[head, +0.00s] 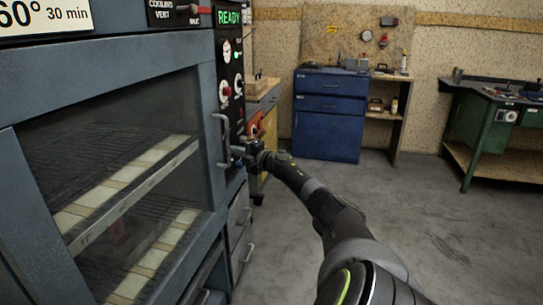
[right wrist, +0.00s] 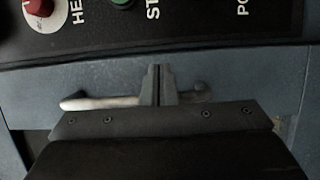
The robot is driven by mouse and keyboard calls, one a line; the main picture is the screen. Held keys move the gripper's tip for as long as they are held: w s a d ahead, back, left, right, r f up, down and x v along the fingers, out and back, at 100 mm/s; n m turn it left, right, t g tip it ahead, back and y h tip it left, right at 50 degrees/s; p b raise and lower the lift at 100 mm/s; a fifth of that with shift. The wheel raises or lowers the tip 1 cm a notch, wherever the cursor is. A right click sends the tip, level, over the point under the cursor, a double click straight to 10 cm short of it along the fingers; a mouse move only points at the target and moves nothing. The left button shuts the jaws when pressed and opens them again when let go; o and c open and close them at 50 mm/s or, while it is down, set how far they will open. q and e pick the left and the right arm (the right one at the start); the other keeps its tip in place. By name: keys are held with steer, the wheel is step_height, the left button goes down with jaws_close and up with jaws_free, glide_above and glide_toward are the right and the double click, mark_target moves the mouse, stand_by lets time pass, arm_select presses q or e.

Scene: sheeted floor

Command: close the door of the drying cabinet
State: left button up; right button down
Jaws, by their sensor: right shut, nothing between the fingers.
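The drying cabinet (head: 110,48) fills the left of the head view. Its blue-grey door (head: 203,160) has a large glass pane, with racks and pale slats showing behind it. The door looks nearly flush with the cabinet front; I cannot tell whether a small gap is left. A vertical bar handle (head: 219,135) is on the door's right side. My right gripper (head: 234,150) is shut and empty, right beside the handle. In the right wrist view the shut fingers (right wrist: 158,72) overlap the handle (right wrist: 95,103); contact is unclear. My left gripper is not in view.
A control panel (head: 228,55) with a READY display, knobs and a red button is right of the door. Drawers (head: 240,225) sit below it. A blue cabinet (head: 330,112) and a green workbench (head: 490,120) stand farther back. The grey floor (head: 455,235) at the right is clear.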

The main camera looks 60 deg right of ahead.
arm_select(q)
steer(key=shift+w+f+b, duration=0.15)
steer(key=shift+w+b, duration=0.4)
steer(key=shift+b, duration=0.05)
arm_select(e)
steer(key=s+d, duration=0.3)
steer(key=s, duration=0.6)
steer(key=shift+s+d, duration=0.25)
steer(key=shift+s, duration=0.1)
steer(key=shift+f, duration=0.1)
